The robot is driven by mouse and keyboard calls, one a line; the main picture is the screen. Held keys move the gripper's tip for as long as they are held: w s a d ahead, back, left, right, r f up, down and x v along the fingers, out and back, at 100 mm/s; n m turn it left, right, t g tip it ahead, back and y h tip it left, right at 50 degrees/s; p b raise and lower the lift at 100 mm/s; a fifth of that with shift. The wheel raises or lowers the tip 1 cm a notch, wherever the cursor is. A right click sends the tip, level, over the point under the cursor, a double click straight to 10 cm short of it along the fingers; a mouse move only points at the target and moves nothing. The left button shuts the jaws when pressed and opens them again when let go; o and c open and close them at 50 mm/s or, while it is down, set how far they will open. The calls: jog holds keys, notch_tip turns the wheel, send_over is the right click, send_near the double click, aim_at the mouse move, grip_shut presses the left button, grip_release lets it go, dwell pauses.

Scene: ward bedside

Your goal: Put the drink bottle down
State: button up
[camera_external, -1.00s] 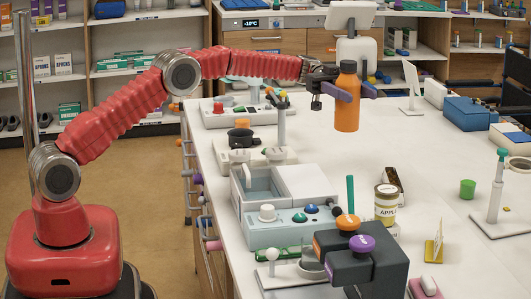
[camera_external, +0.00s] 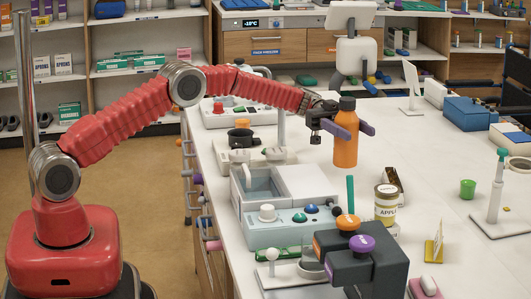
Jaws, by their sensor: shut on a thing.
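The drink bottle (camera_external: 345,150) is orange with a dark cap and is upright. My gripper (camera_external: 346,127) is shut around its upper part, with a purple finger showing on each side. The bottle is over the white table (camera_external: 420,165), right of the middle of the view. I cannot tell for sure whether its base touches the table or hangs just above it. The far sides of the fingers are partly hidden by the bottle.
An APPLE jar (camera_external: 386,207) and a dark brown holder (camera_external: 394,182) stand in front of the bottle. Grey-white devices (camera_external: 290,185) line the left edge.

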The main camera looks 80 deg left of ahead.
aim_at(351, 163)
notch_tip(351, 163, down, 5)
jog(key=shift+r, duration=0.1)
dwell(0.3)
jog(key=shift+f, duration=1.95)
jog(key=shift+f, duration=0.3)
